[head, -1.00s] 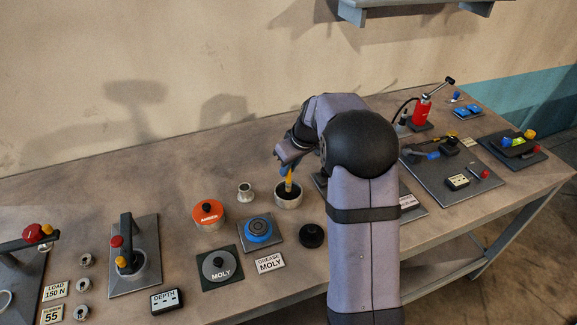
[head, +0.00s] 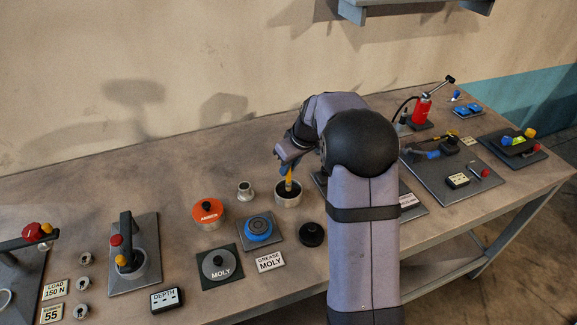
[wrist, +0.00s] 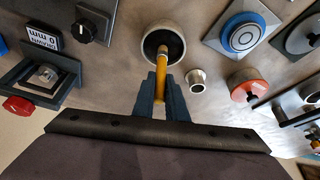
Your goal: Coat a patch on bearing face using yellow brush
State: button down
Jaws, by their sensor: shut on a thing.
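My gripper (head: 287,166) is shut on the yellow brush (head: 289,180), which it holds over a round metal cup (head: 289,202). In the wrist view my gripper's blue-grey fingers (wrist: 160,88) close around the yellow handle (wrist: 161,72). The brush's lower end reaches into the cup's mouth (wrist: 147,50); its bristles are hard to see. A blue-ringed round face (head: 258,228), likely the bearing face, lies on a square grey plate left of the cup. It also shows in the wrist view (wrist: 243,36), apart from the brush.
A small metal cup (head: 245,191) and a black round lid (head: 311,234) stand nearby. My arm hides part of the bench's right half.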

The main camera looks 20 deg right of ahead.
jog(key=shift+f+b, duration=0.4)
jog(key=shift+f, duration=0.1)
dwell(1.7)
jog(key=shift+r, duration=0.15)
jog(key=shift+r+p, duration=2.45)
jog(key=shift+r, duration=1)
jog(key=s+a+f+m, duration=0.1)
jog(key=s+f, duration=0.1)
jog(key=s, duration=0.4)
jog(key=s+a+f+m+h, duration=0.1)
jog(key=s+f+m, duration=0.1)
jog(key=s, duration=0.4)
jog(key=shift+s+a+f+m, duration=0.25)
jog(key=shift+s+f+m, duration=0.1)
jog(key=shift+f, duration=0.4)
jog(key=w+a+r+p, duration=0.3)
jog(key=a+r+p, duration=0.2)
jog(key=a, duration=0.8)
jog(key=shift+w+r, duration=0.15)
jog(key=shift+r, duration=0.8)
